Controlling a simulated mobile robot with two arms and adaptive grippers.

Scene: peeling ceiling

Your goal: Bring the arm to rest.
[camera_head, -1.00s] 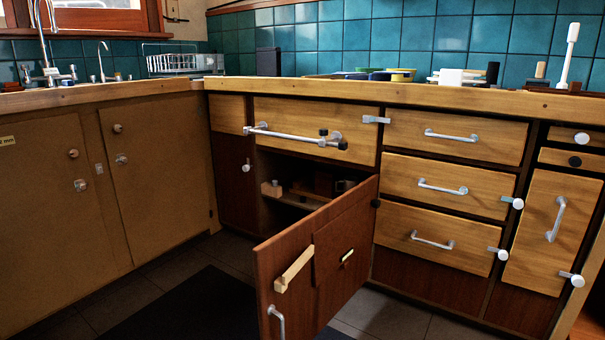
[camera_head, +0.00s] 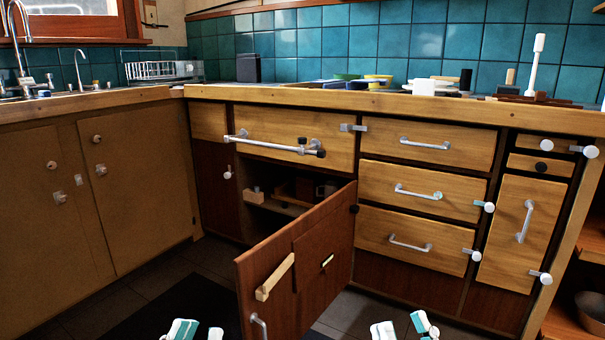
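My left gripper (camera_head: 199,332) shows at the bottom edge, left of the open cabinet door. My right gripper (camera_head: 403,329) shows at the bottom edge, right of that door. Only white and teal finger ends of each are in view, with a gap between them. Nothing shows between the fingers. Both arms are hidden below the picture.
A dark wooden cabinet door (camera_head: 302,265) stands open toward me. Behind it is a shelf (camera_head: 282,205) with small items. Drawers with metal handles (camera_head: 425,143) line the right. The counter (camera_head: 300,98) holds dishes. A dark mat (camera_head: 165,310) lies on the floor.

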